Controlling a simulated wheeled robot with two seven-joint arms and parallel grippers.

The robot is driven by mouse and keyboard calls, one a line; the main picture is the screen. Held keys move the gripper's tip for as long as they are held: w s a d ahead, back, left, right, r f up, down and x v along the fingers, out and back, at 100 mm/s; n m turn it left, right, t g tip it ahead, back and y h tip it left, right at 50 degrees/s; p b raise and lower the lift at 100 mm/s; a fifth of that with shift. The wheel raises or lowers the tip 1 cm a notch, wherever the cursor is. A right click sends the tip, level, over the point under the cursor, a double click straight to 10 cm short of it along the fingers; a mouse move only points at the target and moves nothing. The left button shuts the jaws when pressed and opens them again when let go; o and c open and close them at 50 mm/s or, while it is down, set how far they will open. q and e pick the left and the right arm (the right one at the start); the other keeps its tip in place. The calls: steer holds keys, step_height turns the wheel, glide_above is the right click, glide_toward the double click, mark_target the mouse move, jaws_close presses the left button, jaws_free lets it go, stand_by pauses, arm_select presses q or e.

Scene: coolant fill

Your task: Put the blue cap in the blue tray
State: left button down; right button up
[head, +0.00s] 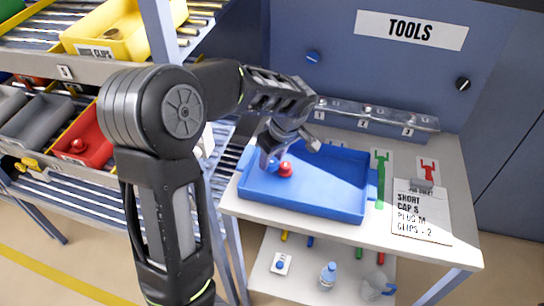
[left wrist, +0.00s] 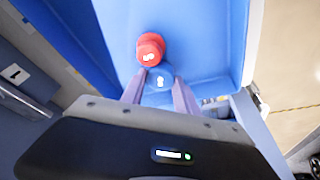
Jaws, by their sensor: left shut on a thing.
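The blue tray (head: 345,182) lies on the workbench and is large and shallow. My left gripper (head: 271,160) reaches down into its left part. It is shut on the blue cap (head: 272,166), which shows between the two fingers in the left wrist view (left wrist: 159,84). The blue cap is low over the tray floor; I cannot tell whether it touches it. A red cap (head: 286,170) stands in the tray right beside the blue cap; in the left wrist view the red cap (left wrist: 150,48) is just beyond the fingertips. My right gripper is not in view.
A rack (head: 375,117) with numbered places stands behind the tray. A green tool (head: 381,178), a red tool (head: 428,170) and a paper list (head: 421,213) lie to its right. A red bin (head: 92,146) is on the left shelf. The tray's right part is empty.

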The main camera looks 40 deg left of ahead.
arm_select(q)
steer(key=shift+f+b, duration=0.25)
steer(key=shift+b, duration=0.05)
steer(key=c, duration=0.9)
jaws_free()
steer(key=shift+r, duration=0.15)
steer(key=shift+r, duration=0.1)
steer(key=shift+r+p, duration=0.2)
steer(key=shift+p, duration=0.25)
steer(key=b+v, duration=0.1)
steer(key=v, duration=1)
steer(key=shift+d+r+b, duration=0.2)
steer(key=shift+r+b, duration=0.1)
steer(key=shift+r, duration=0.05)
